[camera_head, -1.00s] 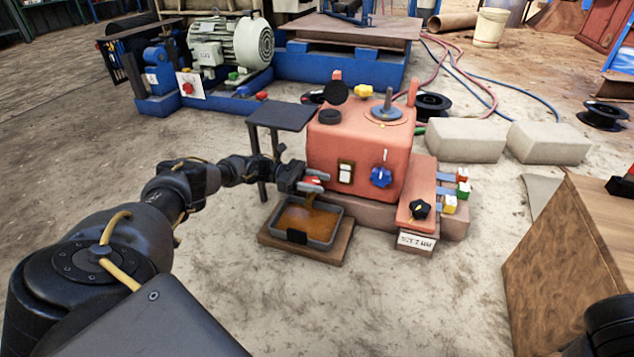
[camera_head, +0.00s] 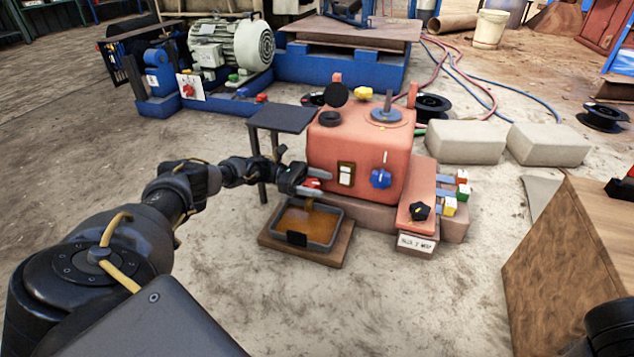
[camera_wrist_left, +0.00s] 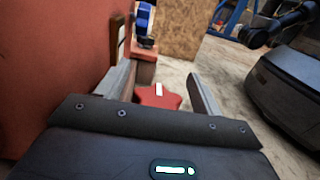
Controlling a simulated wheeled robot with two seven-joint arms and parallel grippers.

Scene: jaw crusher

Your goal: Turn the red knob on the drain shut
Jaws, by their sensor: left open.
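The red star-shaped knob (camera_head: 312,183) is on the drain, low on the left side of the orange-red machine (camera_head: 335,140). In the left wrist view the red knob (camera_wrist_left: 150,96) with a white mark lies between the fingers of my left gripper (camera_wrist_left: 162,78). In the head view my left gripper (camera_head: 323,182) is open, one finger on each side of the knob. Whether the fingers touch it I cannot tell. Below it a tray (camera_head: 322,244) holds brown liquid, and a brownish stream shows above it. My right gripper is not in view.
A small dark table (camera_head: 283,117) stands behind my left wrist. The machine also carries a blue knob (camera_head: 381,178) and a black knob (camera_head: 419,211). A wooden box (camera_head: 570,260) stands at the right. The floor in front of the tray is free.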

